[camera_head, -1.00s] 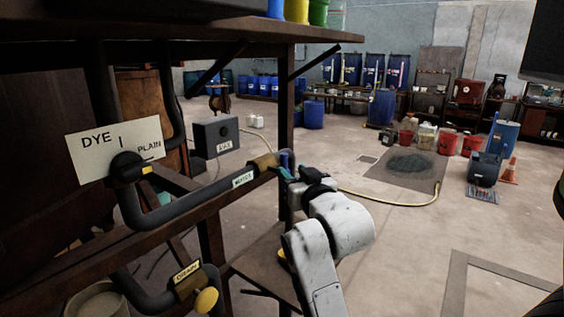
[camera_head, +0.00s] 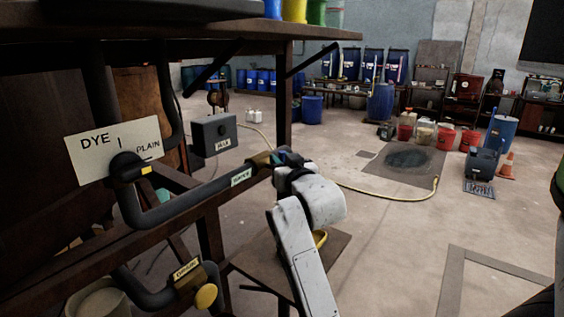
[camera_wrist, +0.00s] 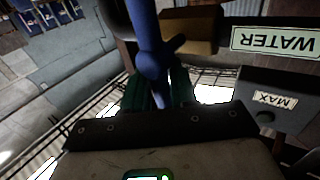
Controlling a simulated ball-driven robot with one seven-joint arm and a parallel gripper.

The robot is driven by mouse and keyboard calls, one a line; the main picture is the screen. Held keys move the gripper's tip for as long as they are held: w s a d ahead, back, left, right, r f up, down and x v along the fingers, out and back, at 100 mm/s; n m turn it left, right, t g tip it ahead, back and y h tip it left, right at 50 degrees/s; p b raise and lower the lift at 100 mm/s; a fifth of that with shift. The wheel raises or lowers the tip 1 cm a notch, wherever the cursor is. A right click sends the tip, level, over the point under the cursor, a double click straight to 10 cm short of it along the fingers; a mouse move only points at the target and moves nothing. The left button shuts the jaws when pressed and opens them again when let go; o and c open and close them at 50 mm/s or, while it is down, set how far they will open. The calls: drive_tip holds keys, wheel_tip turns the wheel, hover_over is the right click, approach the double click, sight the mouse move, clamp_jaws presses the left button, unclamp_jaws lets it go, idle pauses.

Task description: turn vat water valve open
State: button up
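The water valve is a brass-brown body (camera_head: 262,160) at the end of a dark pipe, beside a "WATER" label (camera_wrist: 276,40). Its blue lever (camera_wrist: 142,28) crosses the wrist view from the top to between my fingers, with a round hub partway along. My gripper (camera_wrist: 160,92) has dark green fingers close together, one on each side of the lever's near end, with little gap. In the head view my gripper (camera_head: 287,159) is at the valve. There my wrist hides most of the lever.
A yellow hose (camera_head: 385,197) lies on the floor. Open floor spreads to the right.

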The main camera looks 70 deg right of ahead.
clamp_jaws()
drive_tip(key=shift+a+f+b, duration=0.1)
drive_tip(key=shift+b, duration=0.35)
drive_tip(key=shift+w+a+f+n+t+h+b, duration=0.15)
drive_tip(key=shift+n+t+h+b, duration=0.2)
drive_tip(key=shift+n+b, duration=0.4)
drive_tip(key=n+t+y+b, duration=0.2)
drive_tip(key=n+t+b, duration=0.1)
drive_tip(key=n+b, duration=0.4)
drive_tip(key=a+f+n+t+y+b, duration=0.1)
drive_tip(key=n+t+y+b, duration=0.1)
drive_tip(key=n+t+b, duration=0.2)
drive_tip(key=a+f+n+t+y+b, duration=0.1)
drive_tip(key=n+t+y+b, duration=0.2)
drive_tip(key=n+b, duration=0.8)
drive_tip(key=shift+w+f+t+b, duration=0.25)
drive_tip(key=shift+t+b, duration=0.2)
drive_tip(key=shift+b, duration=3.25)
drive_tip(key=shift+r+n+y+b, duration=0.15)
drive_tip(key=shift+n+y+b, duration=0.55)
drive_tip(key=shift+b, duration=0.35)
